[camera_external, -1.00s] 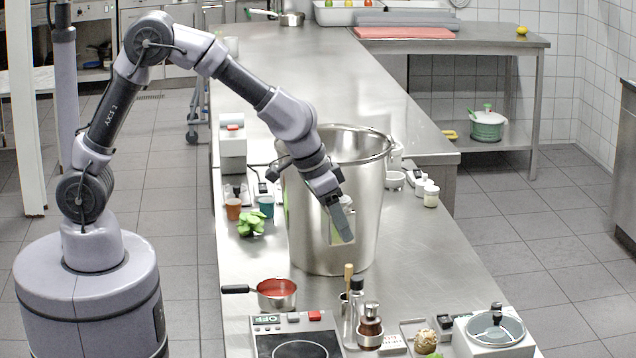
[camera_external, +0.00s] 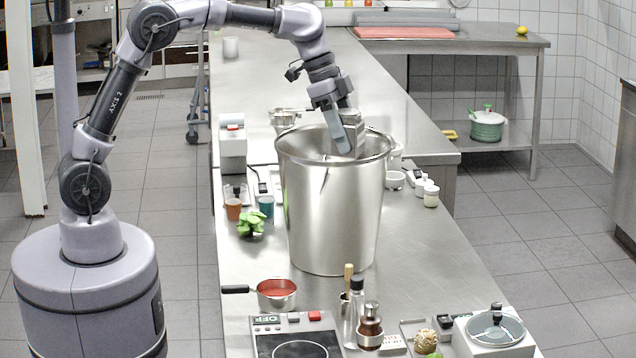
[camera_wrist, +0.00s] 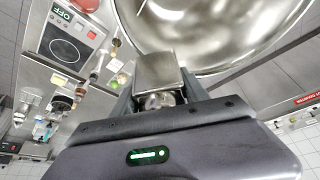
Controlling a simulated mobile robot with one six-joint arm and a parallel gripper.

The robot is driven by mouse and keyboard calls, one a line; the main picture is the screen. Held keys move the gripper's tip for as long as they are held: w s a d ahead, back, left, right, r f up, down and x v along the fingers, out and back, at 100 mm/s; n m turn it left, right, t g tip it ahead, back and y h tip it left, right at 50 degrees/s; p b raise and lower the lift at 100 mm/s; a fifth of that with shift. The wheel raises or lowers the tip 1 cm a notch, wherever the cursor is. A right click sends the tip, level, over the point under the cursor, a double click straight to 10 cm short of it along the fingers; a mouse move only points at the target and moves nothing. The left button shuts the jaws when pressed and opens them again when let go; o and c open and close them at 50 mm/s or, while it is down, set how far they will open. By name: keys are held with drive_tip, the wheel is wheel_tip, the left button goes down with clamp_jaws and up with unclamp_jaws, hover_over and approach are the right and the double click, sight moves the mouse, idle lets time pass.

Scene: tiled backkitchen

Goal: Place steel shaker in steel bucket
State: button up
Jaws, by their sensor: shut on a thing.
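The steel bucket (camera_external: 332,220) stands upright on the steel counter, its wide mouth facing up. In the wrist view its shiny inside (camera_wrist: 215,22) fills the upper part. My gripper (camera_external: 343,140) points down at the bucket's mouth and is shut on the steel shaker (camera_external: 353,128). The shaker is a silver metal body, partly hidden by a finger in the external view. In the wrist view the shaker (camera_wrist: 158,72) sits between the fingers and overlaps the bucket's near edge. I cannot tell whether its lower end is below the rim.
A red-filled saucepan (camera_external: 276,293), a hot plate (camera_external: 298,345) and bottles (camera_external: 370,325) stand in front of the bucket. A green plant (camera_external: 250,222) and small cups are at its left, small jars (camera_external: 430,195) at its right. The counter behind is largely clear.

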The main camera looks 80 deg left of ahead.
drive_tip(key=w+a+m+g+h+p, duration=0.1)
drive_tip(key=a+m+g+h, duration=0.1)
drive_tip(key=a+m, duration=0.5)
drive_tip(key=shift+m, duration=0.3)
wheel_tip(320, 180, down, 23)
drive_tip(key=b, duration=0.3)
drive_tip(key=shift+f+b, duration=0.1)
drive_tip(key=shift+b, duration=0.2)
drive_tip(key=shift+f+b, duration=0.85)
drive_tip(key=shift+f, duration=2.05)
drive_tip(key=o, duration=1.5)
wheel_tip(320, 180, up, 10)
drive_tip(key=a+p, duration=0.1)
drive_tip(key=p, duration=0.2)
drive_tip(key=shift+s, duration=0.2)
